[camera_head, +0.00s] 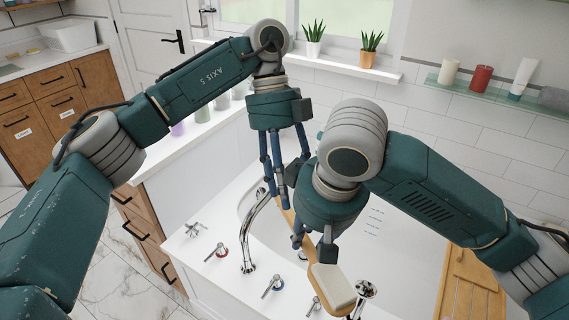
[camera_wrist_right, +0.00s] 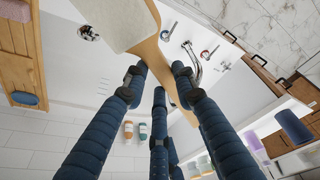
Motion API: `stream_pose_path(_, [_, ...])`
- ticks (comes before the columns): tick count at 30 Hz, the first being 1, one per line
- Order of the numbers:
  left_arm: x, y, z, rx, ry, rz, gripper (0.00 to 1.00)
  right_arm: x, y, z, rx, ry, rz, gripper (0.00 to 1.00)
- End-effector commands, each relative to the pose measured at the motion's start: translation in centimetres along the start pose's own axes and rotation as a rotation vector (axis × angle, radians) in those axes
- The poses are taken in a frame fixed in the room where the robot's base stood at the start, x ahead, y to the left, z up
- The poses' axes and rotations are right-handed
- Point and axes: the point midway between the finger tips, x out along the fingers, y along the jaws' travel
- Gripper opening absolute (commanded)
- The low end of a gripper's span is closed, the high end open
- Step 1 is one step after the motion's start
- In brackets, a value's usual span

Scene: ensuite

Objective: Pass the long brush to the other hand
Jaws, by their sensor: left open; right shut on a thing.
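The long brush has a wooden handle and a pale, block-shaped head (camera_head: 335,286). In the head view it slants over the white bathtub, head low and near, handle rising to the upper left. My right gripper (camera_head: 312,243) is shut on its handle; the palm hides part of the grip. In the right wrist view, the fingers (camera_wrist_right: 158,82) close around the handle beside the brush head (camera_wrist_right: 112,22). My left gripper (camera_head: 280,183) is open, pointing down at the handle's far end. Whether its fingers touch the handle I cannot tell.
The bathtub (camera_head: 265,238) lies below both grippers. A curved tap (camera_head: 250,240) and several handles stand along its near rim. A wooden bath tray (camera_head: 470,285) lies at the right. A glass shelf (camera_head: 500,98) with candles and a tube is on the wall.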

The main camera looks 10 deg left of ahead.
Motion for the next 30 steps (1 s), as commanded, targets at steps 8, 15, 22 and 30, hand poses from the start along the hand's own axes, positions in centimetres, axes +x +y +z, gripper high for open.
stream_pose_path(8, [4.6, 0.0, 0.0, 0.0, 0.002, 0.001, 0.5, 0.0, 0.0, 0.0, 0.0, 0.001, -0.001, 0.0])
stream_pose_path(15, [6.0, -0.1, -0.1, 0.001, 0.001, -0.001, 0.5, -0.1, 0.0, -0.1, -0.001, 0.002, -0.001, 0.0])
stream_pose_path(22, [6.0, -0.1, -0.1, 0.002, 0.001, -0.002, 0.5, -0.1, -0.1, -0.1, -0.001, 0.002, -0.001, 0.0])
stream_pose_path(30, [6.0, -0.2, -0.2, 0.004, 0.003, -0.005, 0.01, 0.0, -0.2, -0.1, -0.004, 0.002, -0.004, 0.0])
